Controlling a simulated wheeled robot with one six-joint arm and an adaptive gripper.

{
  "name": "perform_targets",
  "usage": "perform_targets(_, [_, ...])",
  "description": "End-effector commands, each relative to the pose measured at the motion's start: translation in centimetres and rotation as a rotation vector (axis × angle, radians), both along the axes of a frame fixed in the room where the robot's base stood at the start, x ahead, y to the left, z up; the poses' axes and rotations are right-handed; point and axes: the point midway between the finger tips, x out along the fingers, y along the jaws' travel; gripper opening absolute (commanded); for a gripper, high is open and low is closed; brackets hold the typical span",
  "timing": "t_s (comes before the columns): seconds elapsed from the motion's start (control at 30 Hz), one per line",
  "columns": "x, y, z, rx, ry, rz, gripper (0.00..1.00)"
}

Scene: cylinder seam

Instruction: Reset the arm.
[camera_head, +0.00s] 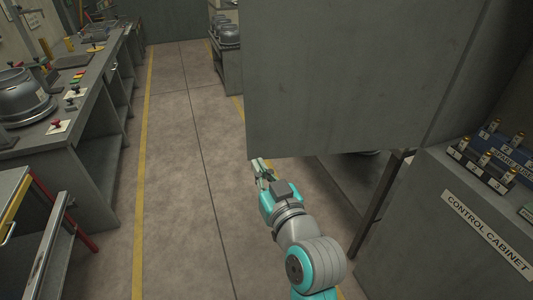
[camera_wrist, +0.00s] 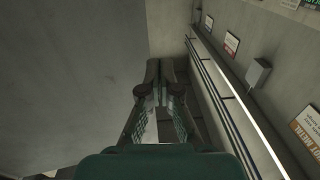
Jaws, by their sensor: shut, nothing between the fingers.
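My arm is grey and teal and reaches up from the bottom of the head view. My gripper (camera_head: 257,164) is beside the lower left corner of a large grey panel (camera_head: 345,80). In the wrist view my gripper (camera_wrist: 160,70) has its two dark fingers together, with nothing held between them. The grey panel also fills the left of the wrist view (camera_wrist: 70,70). I cannot tell whether the gripper touches the panel.
A control cabinet (camera_head: 450,215) with a rack of small cylinders (camera_head: 495,160) stands at right. A workbench (camera_head: 100,70) with a metal pot (camera_head: 22,95) runs along the left. The floor aisle (camera_head: 185,170) between yellow lines is clear. The wrist view shows wall rails (camera_wrist: 222,90) and signs.

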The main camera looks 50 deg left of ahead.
Motion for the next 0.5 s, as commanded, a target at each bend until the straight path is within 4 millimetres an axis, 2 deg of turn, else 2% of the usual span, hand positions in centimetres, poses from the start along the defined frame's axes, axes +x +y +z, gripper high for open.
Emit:
perform_targets(0.33, [-0.1,-0.5,-0.2,0.000,0.002,-0.005,0.00])
perform_targets(0.43, [0.5,-1.5,-1.4,-0.004,0.013,-0.030,0.00])
perform_targets(0.5, [1.1,-2.9,-3.0,-0.009,0.027,-0.065,0.00])
